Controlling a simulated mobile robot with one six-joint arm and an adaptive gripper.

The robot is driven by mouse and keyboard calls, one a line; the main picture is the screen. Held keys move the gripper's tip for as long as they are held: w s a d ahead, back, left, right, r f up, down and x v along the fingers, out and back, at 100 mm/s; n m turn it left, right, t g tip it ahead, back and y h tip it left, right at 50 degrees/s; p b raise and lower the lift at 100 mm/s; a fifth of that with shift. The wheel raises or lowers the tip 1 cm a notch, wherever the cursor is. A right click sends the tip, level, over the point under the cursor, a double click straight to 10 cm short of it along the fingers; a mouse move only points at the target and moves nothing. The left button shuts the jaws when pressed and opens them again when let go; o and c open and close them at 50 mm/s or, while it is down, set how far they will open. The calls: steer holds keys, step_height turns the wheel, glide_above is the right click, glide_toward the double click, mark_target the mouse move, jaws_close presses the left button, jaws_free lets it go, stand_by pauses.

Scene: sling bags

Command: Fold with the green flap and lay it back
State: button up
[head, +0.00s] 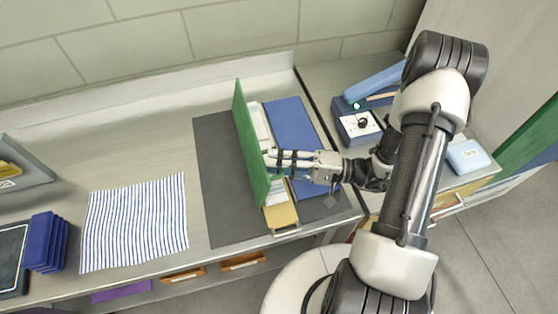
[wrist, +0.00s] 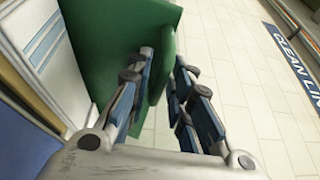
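The green flap (head: 247,143) stands nearly upright on the dark mat, as a tall panel seen almost edge-on in the head view. A blue panel (head: 292,118) lies flat to its right, with white and yellow parts between them. My gripper (head: 272,160) reaches in from the right, its fingertips at the flap's right side. In the wrist view the green flap (wrist: 105,45) shows behind the left finger, and a green edge shows between the fingers. The fingers of my gripper (wrist: 162,72) are apart, with a gap beside the right finger. Contact with the flap is unclear.
The dark grey mat (head: 215,185) lies under the flap. A striped cloth (head: 133,222) lies to the left, with a blue stack (head: 45,243) beyond it. A blue device (head: 358,124) stands at the right. The counter behind the cloth is clear.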

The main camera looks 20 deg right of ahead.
steer(key=shift+o, duration=0.7)
steer(key=v, duration=1.2)
